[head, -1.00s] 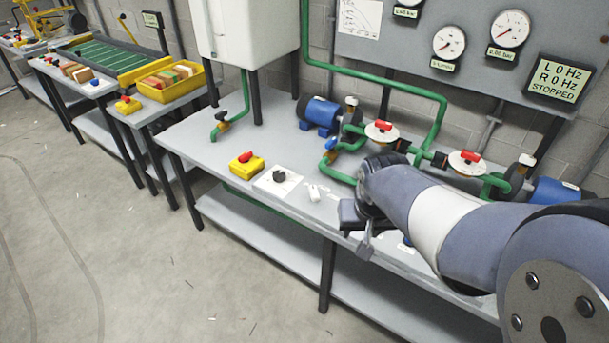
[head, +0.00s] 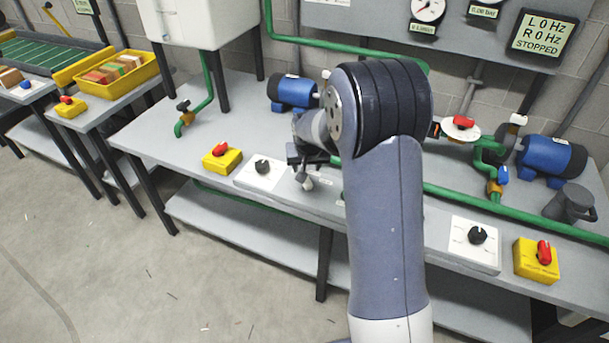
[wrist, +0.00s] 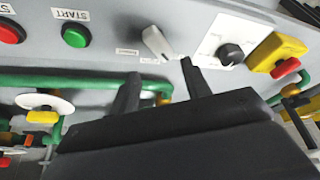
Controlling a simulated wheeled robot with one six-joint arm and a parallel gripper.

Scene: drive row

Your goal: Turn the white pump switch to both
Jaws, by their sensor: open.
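The white pump switch (wrist: 155,42) shows in the wrist view as a pale lever-shaped knob, standing at a slant on the grey bench front. Small labels (wrist: 127,52) sit beside it, too small to read. In the head view the switch (head: 307,183) shows just below my gripper (head: 303,160), partly hidden by it. In the wrist view my gripper (wrist: 159,72) has its two dark fingers apart, with nothing between them. The fingertips point toward the switch and appear just short of it; contact cannot be told.
A black knob on a white plate (wrist: 230,53) and a yellow box with a red switch (wrist: 277,52) are close by. On the other side are a green START button (wrist: 76,35) and a red button (wrist: 10,31). Green pipes (wrist: 95,82) run behind. The display (head: 543,35) reads STOPPED.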

